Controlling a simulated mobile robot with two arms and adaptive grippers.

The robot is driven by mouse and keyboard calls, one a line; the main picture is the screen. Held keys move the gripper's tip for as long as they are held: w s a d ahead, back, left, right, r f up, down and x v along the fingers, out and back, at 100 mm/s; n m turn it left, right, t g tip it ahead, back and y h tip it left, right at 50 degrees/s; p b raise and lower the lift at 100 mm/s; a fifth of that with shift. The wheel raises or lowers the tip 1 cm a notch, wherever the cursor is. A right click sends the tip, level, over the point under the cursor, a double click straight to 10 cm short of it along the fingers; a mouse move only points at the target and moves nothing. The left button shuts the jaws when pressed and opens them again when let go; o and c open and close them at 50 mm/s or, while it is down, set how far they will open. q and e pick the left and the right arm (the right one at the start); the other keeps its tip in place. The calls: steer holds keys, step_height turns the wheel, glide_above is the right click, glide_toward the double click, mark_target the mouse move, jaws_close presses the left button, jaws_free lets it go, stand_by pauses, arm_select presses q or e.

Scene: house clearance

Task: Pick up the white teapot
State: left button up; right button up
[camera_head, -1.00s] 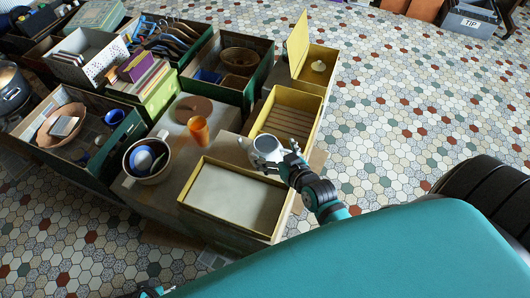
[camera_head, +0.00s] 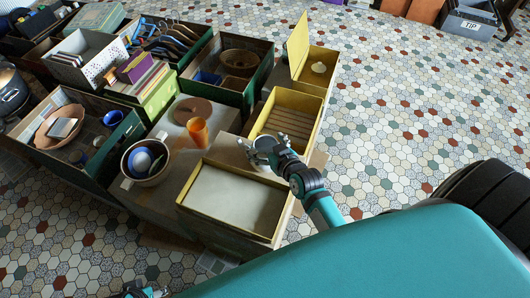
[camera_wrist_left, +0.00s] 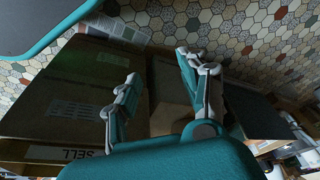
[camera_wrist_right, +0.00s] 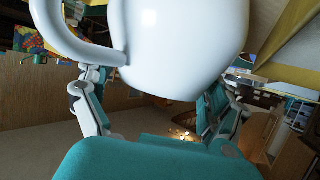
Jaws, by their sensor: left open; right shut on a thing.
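The white teapot (camera_wrist_right: 180,45) fills the upper middle of the right wrist view, with its curved handle at the left. My right gripper (camera_wrist_right: 158,100) is shut on it, one finger on each side of its lower body. In the head view my right gripper (camera_head: 262,150) is between the two yellow-rimmed boxes and hides most of the teapot. I cannot tell whether the teapot touches the surface below. My left gripper (camera_wrist_left: 155,88) is open and empty in the left wrist view, in front of brown boxes.
A yellow-rimmed box with a pale inside (camera_head: 235,200) is in front, and a slatted yellow box (camera_head: 290,118) behind. An orange cup (camera_head: 198,132) and a pot with a blue item (camera_head: 146,175) stand to the left.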

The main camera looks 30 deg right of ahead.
steer(key=c, duration=0.4)
steer(key=shift+r, duration=0.15)
